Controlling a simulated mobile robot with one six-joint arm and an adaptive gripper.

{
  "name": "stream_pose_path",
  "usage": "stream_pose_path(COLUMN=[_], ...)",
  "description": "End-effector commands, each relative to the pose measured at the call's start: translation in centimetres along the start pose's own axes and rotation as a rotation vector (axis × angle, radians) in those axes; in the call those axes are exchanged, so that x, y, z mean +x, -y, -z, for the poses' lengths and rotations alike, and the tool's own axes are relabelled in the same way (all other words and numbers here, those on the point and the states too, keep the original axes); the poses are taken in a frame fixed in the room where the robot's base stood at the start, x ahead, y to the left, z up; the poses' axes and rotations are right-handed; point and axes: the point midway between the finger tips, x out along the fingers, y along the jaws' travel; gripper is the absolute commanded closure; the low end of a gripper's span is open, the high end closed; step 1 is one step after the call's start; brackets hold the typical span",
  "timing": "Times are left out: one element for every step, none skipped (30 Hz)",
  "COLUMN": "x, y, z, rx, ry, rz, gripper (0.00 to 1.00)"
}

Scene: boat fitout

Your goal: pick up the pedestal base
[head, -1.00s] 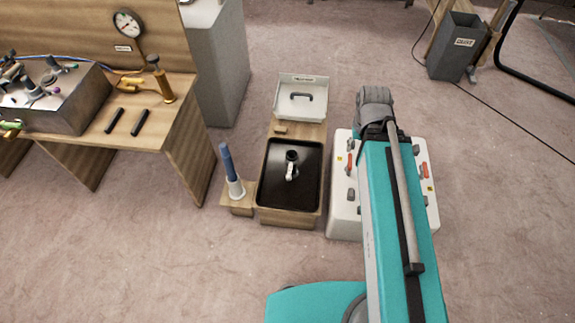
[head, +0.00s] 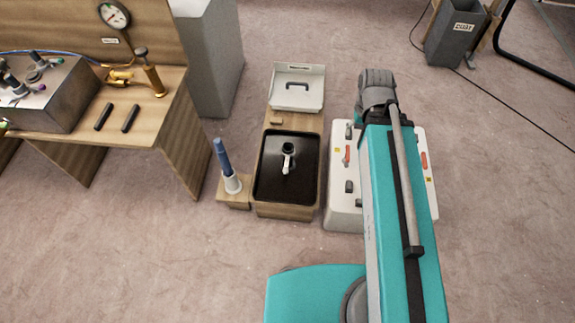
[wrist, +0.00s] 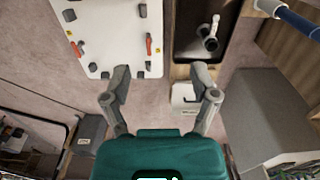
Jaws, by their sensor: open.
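A small dark and light fitting with a round end (head: 288,158) lies in a black tray (head: 262,185). It may be the pedestal base; I cannot tell for sure. In the wrist view the fitting (wrist: 211,40) shows as a pale piece with a round end, at the top right inside the tray. My gripper (wrist: 161,82) is open and empty, its two fingers spread well apart. In the wrist view the fitting lies above and right of the fingertips, apart from them.
A white panel with red and grey handles (head: 345,190) stands right of the tray, partly behind my arm. A blue-handled tool in a white cup (head: 232,184) stands left. A white tray (head: 297,104) lies behind. A wooden bench (head: 150,130) is at left; the front floor is clear.

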Motion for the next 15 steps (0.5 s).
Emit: stream_pose_path(x=[0.4, 0.6, 0.9, 1.1, 1.5, 1.9, 2.4, 2.8, 3.5, 4.0, 4.5, 5.3, 5.8, 6.4, 7.2], y=[0.1, 0.1, 0.3, 0.4, 0.5, 0.5, 0.6, 0.8, 1.0, 1.2, 1.4, 1.8, 2.1, 2.4, 2.8], z=[0.2, 0.4, 0.6, 0.8, 1.0, 1.4, 1.7, 2.0, 2.5, 2.9, 3.4, 4.0, 4.4, 4.9, 5.5], rx=[0.004, 0.008, 0.016, 0.023, 0.032, 0.049, 0.062, 0.074, 0.094, 0.11, 0.125, 0.149, 0.168, 0.187, 0.213], ry=[0.0, 0.0, 0.0, 0.0, 0.0, 0.0, 0.0, 0.0, 0.0, 0.0, 0.0, 0.0, 0.0, 0.0, 0.0], rz=[0.0, 0.0, 0.0, 0.0, 0.0, 0.0, 0.0, 0.0, 0.0, 0.0, 0.0, 0.0, 0.0, 0.0, 0.0], gripper=[0.04, 0.0, 0.0, 0.0, 0.0, 0.0, 0.0, 0.0, 0.0, 0.0, 0.0, 0.0, 0.0, 0.0, 0.0])
